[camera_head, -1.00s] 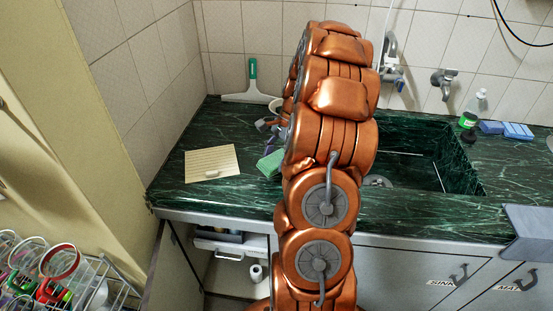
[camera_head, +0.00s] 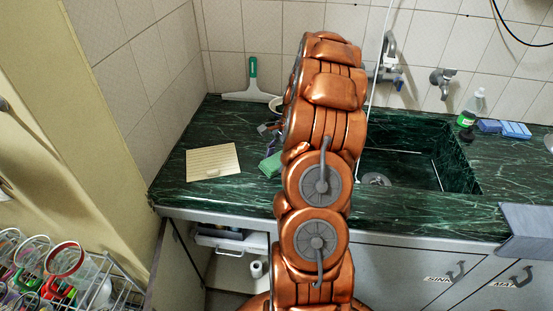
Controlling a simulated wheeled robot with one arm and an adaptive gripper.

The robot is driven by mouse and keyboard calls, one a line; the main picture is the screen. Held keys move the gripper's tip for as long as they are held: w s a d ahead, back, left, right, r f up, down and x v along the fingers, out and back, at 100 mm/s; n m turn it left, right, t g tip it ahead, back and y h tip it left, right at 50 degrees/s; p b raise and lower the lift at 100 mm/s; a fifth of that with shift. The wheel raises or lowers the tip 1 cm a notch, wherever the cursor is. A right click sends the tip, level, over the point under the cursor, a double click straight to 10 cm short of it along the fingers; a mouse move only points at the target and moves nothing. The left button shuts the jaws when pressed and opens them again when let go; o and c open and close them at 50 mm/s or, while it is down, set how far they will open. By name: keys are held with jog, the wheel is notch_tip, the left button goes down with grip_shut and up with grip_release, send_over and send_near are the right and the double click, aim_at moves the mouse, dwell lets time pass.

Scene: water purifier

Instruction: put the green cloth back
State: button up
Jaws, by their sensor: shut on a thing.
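The green cloth (camera_head: 270,165) shows as a small light-green piece at the left of my arm, over the dark green marble counter (camera_head: 235,128). My arm hides its right side. My gripper (camera_head: 268,130) is mostly hidden behind my arm; only some grey and dark parts show at the arm's left edge, just above the cloth. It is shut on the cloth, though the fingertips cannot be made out. I cannot tell whether the cloth touches the counter.
A cream ribbed board (camera_head: 214,158) lies left of the cloth. A green-handled squeegee (camera_head: 253,80) leans at the back wall. The sink (camera_head: 410,160) is right of my arm. A bottle (camera_head: 478,100), a green-labelled jar (camera_head: 467,119) and blue sponges (camera_head: 515,130) stand at the back right.

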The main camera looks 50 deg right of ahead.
jog(key=shift+f, duration=0.2)
jog(key=o, duration=1.5)
jog(key=shift+o, duration=0.2)
jog(key=b+v, duration=0.2)
jog(key=v, duration=1)
jog(key=shift+r+b, duration=0.2)
jog(key=shift+b, duration=0.15)
jog(key=s+a+r+n+g+h, duration=0.1)
jog(key=s+a+r+n, duration=0.3)
jog(key=a, duration=0.9)
jog(key=a+r+n+g+h, duration=0.1)
jog(key=a+n, duration=0.6)
jog(key=a, duration=0.7)
jog(key=s+a+f+n+h, duration=0.1)
jog(key=s+a+n, duration=0.3)
jog(key=s, duration=0.5)
jog(key=s+a+f+n+h, duration=0.1)
jog(key=s+a+f+n, duration=0.2)
jog(key=s, duration=0.7)
jog(key=a+n, duration=0.2)
jog(key=a, duration=0.1)
jog(key=shift+a+f+g+h, duration=0.2)
jog(key=shift+a+g+h, duration=0.05)
jog(key=shift+g+h, duration=0.05)
